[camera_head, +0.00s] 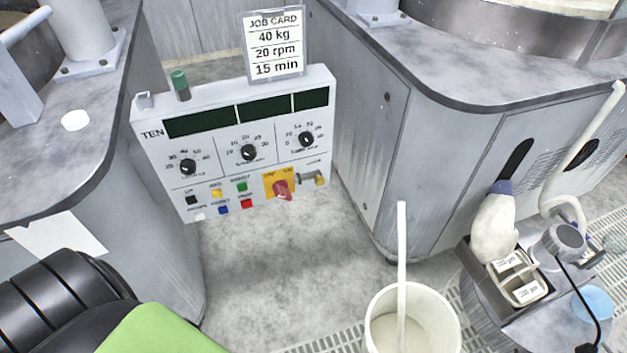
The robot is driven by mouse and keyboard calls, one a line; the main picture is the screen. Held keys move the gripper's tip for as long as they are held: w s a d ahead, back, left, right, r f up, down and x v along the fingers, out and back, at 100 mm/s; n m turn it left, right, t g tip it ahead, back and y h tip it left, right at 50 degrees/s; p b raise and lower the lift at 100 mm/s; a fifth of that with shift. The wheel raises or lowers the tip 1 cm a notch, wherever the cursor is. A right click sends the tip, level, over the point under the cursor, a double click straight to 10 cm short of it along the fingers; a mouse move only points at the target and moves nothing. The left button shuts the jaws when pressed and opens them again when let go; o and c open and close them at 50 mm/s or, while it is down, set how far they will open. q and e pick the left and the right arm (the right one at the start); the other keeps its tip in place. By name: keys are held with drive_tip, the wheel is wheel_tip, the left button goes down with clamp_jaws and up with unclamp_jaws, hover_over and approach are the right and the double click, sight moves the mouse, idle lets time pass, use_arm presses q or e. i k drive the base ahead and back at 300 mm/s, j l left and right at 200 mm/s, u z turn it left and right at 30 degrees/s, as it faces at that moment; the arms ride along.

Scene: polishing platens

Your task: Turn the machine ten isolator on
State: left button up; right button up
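The control panel marked TEN (215,165) is a pale grey box between two machine bodies. The isolator (282,189) is a red rotary handle on a yellow plate at the panel's lower right. Small lettering sits at the plate's top corners, but the handle's exact setting is too small to tell. A brass-coloured fitting (318,180) is just right of the isolator. Neither of my grippers shows, and nothing is touching the isolator.
Three black dials and several coloured buttons (218,195) share the panel face. A job card (274,45) stands on top. A white bucket (452,326) with an upright stick is on the floor. A loaded cart (475,285) stands at right. Floor below the panel is clear.

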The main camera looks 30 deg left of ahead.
sight(281, 189)
drive_tip(key=u, duration=1.45)
